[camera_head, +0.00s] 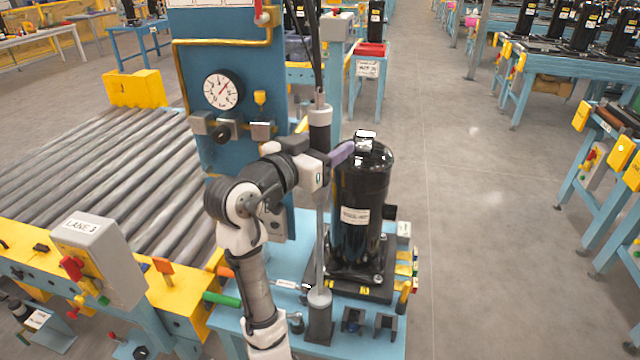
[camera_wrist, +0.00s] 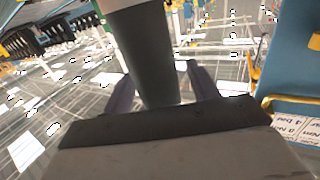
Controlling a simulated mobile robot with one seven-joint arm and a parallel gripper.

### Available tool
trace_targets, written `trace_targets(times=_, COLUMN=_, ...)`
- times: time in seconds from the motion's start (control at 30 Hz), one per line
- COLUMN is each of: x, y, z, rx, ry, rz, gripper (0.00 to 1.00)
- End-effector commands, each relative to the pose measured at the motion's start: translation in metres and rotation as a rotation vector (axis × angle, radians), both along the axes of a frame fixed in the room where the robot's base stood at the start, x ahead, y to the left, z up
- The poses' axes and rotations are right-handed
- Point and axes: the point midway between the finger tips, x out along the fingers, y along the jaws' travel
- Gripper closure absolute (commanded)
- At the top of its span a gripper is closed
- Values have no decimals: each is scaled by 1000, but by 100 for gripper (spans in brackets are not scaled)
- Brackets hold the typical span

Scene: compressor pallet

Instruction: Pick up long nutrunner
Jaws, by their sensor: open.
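The long nutrunner (camera_head: 320,135) stands upright at the front of the station. It has a dark body with a grey collar, cables running up, and a thin grey shaft down to a black block on the blue table. My gripper (camera_head: 343,152) is level with its body, its purple fingers pointing right towards the black compressor's top. In the wrist view, a dark grey cylinder (camera_wrist: 155,55), apparently the nutrunner body, stands between the two spread fingers, with a gap on each side. My gripper is open; its contact with the nutrunner is partly hidden in the head view.
A black compressor (camera_head: 360,195) stands on the table just right of the nutrunner. A blue panel (camera_head: 218,60) with a gauge rises behind and left of my arm. Roller conveyor (camera_head: 120,165) lies left. Hand tools with green and orange handles lie on the table. The right floor aisle is clear.

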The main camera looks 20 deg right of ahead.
Motion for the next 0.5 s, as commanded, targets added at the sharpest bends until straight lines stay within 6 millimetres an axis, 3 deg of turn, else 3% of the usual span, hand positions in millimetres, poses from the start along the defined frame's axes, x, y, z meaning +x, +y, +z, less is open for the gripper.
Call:
trace_targets(times=0.27, x=2, y=-3, z=-1, rx=1, ry=1, rz=0, gripper=41)
trace_targets(times=0.5, x=2, y=-3, z=-1, rx=0, ry=0, rz=0, gripper=72)
